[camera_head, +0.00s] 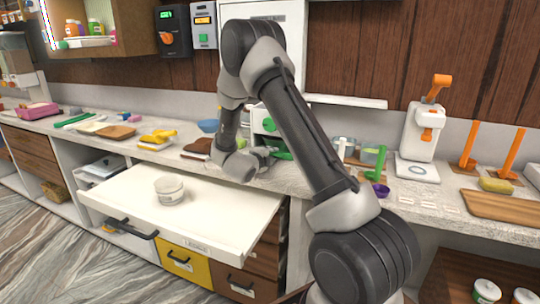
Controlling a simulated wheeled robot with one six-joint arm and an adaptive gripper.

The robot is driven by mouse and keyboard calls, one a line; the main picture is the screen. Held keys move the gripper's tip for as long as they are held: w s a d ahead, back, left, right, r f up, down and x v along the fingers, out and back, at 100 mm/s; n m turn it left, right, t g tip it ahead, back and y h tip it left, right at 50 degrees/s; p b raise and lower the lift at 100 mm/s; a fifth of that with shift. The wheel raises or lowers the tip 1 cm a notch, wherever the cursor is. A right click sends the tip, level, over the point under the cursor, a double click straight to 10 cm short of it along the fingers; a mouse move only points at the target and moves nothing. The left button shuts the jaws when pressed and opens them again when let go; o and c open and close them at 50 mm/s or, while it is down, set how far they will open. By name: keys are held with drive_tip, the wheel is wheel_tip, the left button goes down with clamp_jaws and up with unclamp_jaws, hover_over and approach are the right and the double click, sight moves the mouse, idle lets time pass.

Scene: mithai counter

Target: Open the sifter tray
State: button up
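A white box-shaped unit (258,118) with green parts stands on the counter, mostly behind my arm. A green piece (281,151) shows low on it, just right of my arm's wrist. No tray is clearly labelled as the sifter tray, and I cannot tell how far any tray in this unit is out.
A wide white pull-out board (125,197) with a black handle juts out below the counter, carrying a round tub (169,188). A white press-like machine (418,132) and a purple cup (381,190) stand to the right. Clear floor (50,245) lies at lower left.

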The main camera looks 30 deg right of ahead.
clamp_jaws()
drive_tip(key=f+v, duration=0.3)
drive_tip(key=v, duration=1.3)
drive_tip(key=shift+s+a+f, duration=0.15)
drive_tip(key=shift+a+f, duration=0.05)
drive_tip(key=shift+a, duration=0.05)
unclamp_jaws()
drive_tip(key=shift+a, duration=0.1)
